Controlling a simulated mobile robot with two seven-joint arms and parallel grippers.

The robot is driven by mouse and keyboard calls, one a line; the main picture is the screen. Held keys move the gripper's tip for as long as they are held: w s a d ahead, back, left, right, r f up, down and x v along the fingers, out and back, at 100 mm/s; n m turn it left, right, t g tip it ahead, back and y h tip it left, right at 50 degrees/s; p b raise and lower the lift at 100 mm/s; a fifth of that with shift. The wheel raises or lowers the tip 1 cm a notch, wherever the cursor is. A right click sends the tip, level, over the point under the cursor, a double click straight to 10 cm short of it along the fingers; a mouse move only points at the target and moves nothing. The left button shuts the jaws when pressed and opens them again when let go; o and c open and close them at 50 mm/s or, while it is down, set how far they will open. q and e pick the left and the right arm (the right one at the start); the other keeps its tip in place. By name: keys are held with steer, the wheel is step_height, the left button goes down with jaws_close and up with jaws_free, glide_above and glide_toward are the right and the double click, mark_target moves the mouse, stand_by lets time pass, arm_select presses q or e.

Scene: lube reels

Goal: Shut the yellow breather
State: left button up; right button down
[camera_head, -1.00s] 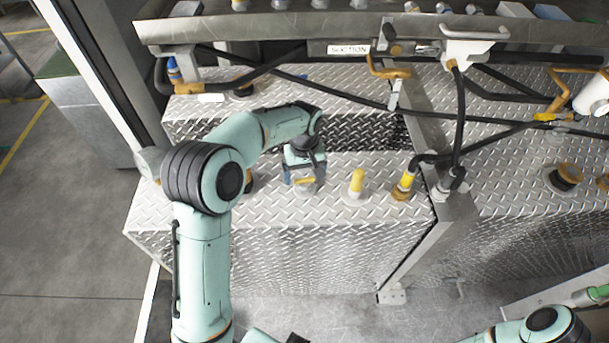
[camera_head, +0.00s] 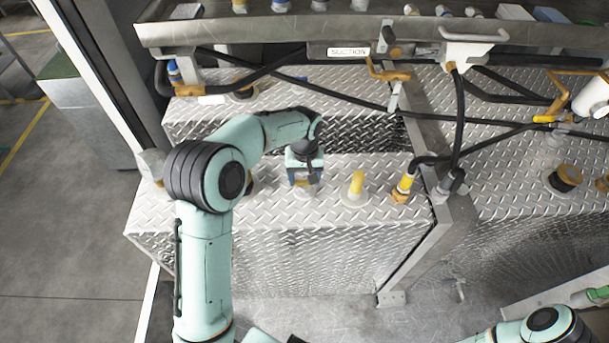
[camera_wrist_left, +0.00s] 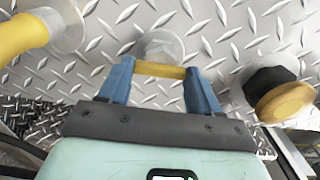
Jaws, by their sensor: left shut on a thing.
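My left gripper (camera_wrist_left: 160,82) is shut on a yellow handle-like piece, which I take to be the yellow breather (camera_wrist_left: 160,69). In the left wrist view the yellow piece lies crosswise between the two blue fingers. A pale round base (camera_wrist_left: 160,45) shows behind it on the diamond plate. In the head view the left gripper (camera_head: 304,182) is over the front strip of the tank top, and the breather is mostly hidden beneath it. Whether it stands open or shut cannot be told. My right gripper is out of view; only part of that arm shows at the lower right.
A yellow upright fitting (camera_head: 357,184) stands close right of the left gripper, with a yellow-banded hose fitting (camera_head: 405,183) beyond it. A dark cap with a yellow top (camera_wrist_left: 285,102) is on the other side. Black hoses (camera_head: 340,96) cross behind, below the metal rail (camera_head: 330,28).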

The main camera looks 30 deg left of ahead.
mark_target(305, 180)
arm_select(q)
steer(key=o, duration=1.1)
steer(key=shift+c, duration=0.2)
steer(key=shift+r, duration=0.1)
step_height(305, 180, up, 13)
steer(key=p, duration=0.1)
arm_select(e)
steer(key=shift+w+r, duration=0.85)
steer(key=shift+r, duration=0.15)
arm_select(q)
steer(key=shift+r, duration=0.1)
